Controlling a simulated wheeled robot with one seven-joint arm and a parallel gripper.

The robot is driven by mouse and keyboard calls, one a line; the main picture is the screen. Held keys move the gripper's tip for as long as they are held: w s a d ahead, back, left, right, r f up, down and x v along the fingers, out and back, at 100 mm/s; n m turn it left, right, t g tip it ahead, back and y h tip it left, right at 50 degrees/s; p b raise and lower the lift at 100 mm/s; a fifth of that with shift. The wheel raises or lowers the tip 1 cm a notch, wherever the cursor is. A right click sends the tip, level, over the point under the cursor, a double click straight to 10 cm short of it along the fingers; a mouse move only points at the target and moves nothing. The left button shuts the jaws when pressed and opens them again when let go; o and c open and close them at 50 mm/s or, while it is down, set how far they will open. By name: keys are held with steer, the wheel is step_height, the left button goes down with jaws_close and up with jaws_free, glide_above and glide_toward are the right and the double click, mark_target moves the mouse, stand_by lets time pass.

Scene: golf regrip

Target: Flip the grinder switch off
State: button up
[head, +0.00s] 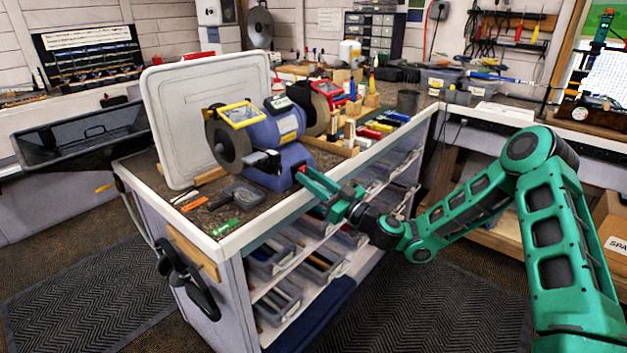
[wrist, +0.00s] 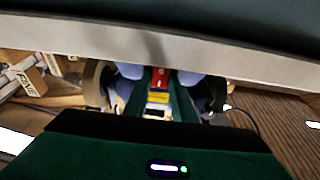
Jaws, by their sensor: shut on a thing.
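The bench grinder (head: 284,128) is blue with dark wheels and stands on the workbench in the head view. My gripper (head: 304,172) reaches in over the bench's front edge, with its fingertips at the low front of the grinder. In the wrist view, a red switch (wrist: 160,77) shows between the two green fingers, with a yellow label below it. My gripper is shut on the switch. The head view does not show the switch clearly, as the fingers cover that spot. I cannot tell whether the switch is on or off.
A white upright panel (head: 180,130) stands behind the grinder. Small tools and a green-handled item (head: 225,227) lie on the bench at left. Bins (head: 272,262) fill the shelves below.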

steer(key=o, duration=1.1)
steer(key=shift+c, duration=0.2)
steer(key=v, duration=1)
steer(key=shift+s+d, duration=0.2)
steer(key=shift+d, duration=0.15)
